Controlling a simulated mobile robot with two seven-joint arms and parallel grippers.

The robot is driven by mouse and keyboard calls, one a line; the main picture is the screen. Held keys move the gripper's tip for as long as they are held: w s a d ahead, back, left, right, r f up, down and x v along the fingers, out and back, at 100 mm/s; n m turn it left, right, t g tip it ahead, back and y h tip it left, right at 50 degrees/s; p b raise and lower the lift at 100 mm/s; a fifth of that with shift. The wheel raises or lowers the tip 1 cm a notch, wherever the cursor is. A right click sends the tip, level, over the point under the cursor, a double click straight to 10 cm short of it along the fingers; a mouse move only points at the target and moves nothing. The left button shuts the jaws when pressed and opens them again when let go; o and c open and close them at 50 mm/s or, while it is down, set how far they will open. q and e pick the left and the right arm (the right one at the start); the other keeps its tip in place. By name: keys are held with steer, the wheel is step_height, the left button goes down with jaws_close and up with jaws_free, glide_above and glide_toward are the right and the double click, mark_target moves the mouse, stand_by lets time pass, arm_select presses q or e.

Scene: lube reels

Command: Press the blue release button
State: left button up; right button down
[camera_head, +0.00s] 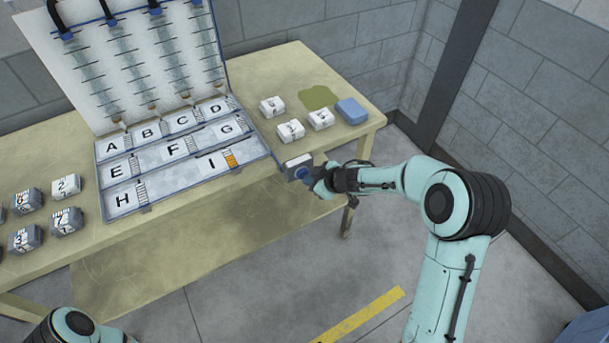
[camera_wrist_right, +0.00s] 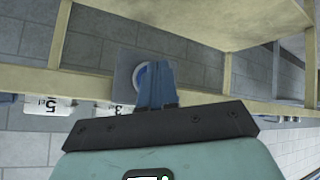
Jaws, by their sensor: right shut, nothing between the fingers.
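The blue release button (camera_head: 302,173) is round and sits on a small grey-white box (camera_head: 292,163) at the front edge of the table, right of the lettered case. In the right wrist view the button (camera_wrist_right: 140,76) shows as a blue ring on a grey plate (camera_wrist_right: 124,66), partly hidden behind my fingers. My right gripper (camera_head: 311,178) is shut and empty, its blue fingertips right at the button; the fingers (camera_wrist_right: 157,82) also show in the wrist view. I cannot tell whether they touch or press it. My left gripper is out of view; only part of my left arm shows at bottom left.
The open case (camera_head: 170,207) holds compartments lettered A to I, with an orange piece (camera_head: 231,160) beside I. White numbered blocks (camera_head: 291,131) and a blue block (camera_head: 351,110) lie near a green patch (camera_head: 318,97). More numbered blocks (camera_head: 66,221) stand at left.

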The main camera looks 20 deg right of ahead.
stand_by(0.4)
arm_select(q)
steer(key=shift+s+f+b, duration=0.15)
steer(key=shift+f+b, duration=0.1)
steer(key=shift+b, duration=0.05)
arm_select(e)
steer(key=shift+s, duration=0.9)
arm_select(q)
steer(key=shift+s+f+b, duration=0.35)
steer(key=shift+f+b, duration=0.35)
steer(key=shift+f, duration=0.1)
arm_select(e)
steer(key=s, duration=0.5)
steer(key=shift+d, duration=0.25)
